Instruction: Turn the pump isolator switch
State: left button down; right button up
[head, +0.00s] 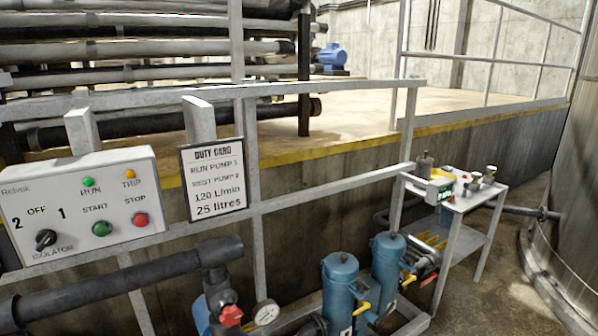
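The pump isolator switch (45,239) is a black rotary knob at the lower left of a light grey control box (130,208). The marks 2, OFF and 1 stand around it, with ISOLATOR below. The knob is small and I cannot tell for sure which mark it points to. The box also has a green RUN lamp (88,182), an orange TRIP lamp (129,174), a green START button (102,229) and a red STOP button (140,219). A duty card (213,177) beside it reads run pump 1, rest pump 2, 120 L/min, 25 litres. Neither gripper is in view.
Grey railings (330,181) run behind the box. A dark pipe (120,282) with a red-handled valve (231,316) passes below it. Blue filter housings (341,290) stand at the bottom centre. A small white trolley (462,200) with containers stands right of them.

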aim_at(46, 238)
jog(key=u, duration=1.25)
